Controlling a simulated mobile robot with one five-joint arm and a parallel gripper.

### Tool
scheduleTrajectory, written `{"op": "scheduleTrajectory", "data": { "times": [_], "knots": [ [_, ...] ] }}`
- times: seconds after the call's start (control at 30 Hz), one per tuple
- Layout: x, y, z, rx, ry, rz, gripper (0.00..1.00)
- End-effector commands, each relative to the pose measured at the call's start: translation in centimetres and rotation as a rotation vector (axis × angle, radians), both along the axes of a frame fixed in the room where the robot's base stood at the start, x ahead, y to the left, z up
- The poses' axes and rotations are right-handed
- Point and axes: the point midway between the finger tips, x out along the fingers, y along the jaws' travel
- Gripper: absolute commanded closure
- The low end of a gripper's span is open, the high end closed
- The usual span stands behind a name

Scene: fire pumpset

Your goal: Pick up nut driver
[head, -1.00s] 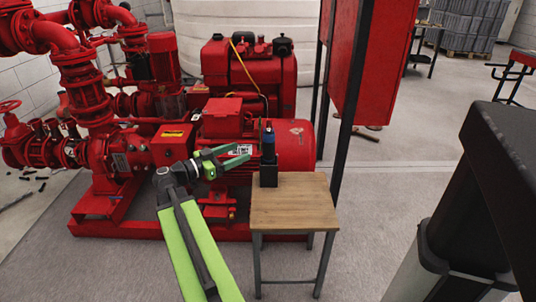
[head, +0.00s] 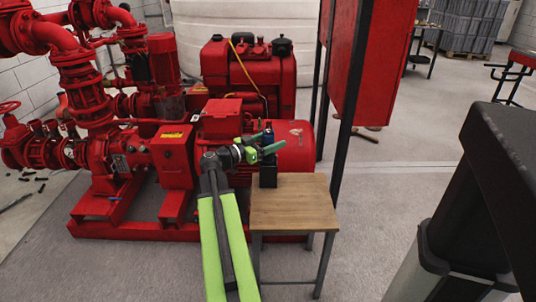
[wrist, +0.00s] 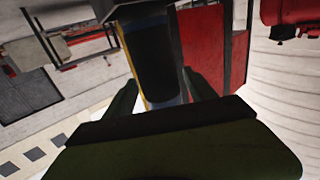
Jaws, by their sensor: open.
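The nut driver (head: 269,134), with a blue and dark handle, stands upright in a small black holder (head: 268,176) on the wooden table (head: 296,208). In the wrist view the nut driver (wrist: 160,65) shows as a dark shape with a yellow edge and some blue, lying between the fingers. My gripper (head: 266,143) is at the nut driver's upper part, above the holder. Its green fingers are open, one on each side of the handle, and they partly hide it in the head view. I cannot tell whether either finger touches it.
A red pumpset (head: 176,160) stands close behind and left of the table. A red cabinet on black posts (head: 351,62) rises behind the table's right side. The tabletop right of the holder is bare. Open floor (head: 375,180) lies to the right.

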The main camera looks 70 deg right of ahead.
Motion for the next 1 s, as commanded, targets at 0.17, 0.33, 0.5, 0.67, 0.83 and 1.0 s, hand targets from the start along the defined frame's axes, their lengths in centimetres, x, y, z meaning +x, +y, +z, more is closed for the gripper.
{"op": "scheduleTrajectory", "data": {
  "times": [0.17,0.33,0.5,0.67,0.83,1.0],
  "knots": [
    [-1.1,-1.73,0.0,0.0,0.0,0.0,0.36],
    [-1.06,-1.64,0.0,0.0,0.0,0.001,0.38],
    [-1.02,-1.61,0.0,0.0,0.0,0.001,0.6],
    [-1.01,-1.6,0.0,0.0,0.0,0.002,0.81],
    [-0.98,-1.58,-0.01,0.0,0.0,0.002,1.0],
    [-0.97,-1.57,0.04,0.0,0.001,0.002,1.0]
  ]
}}
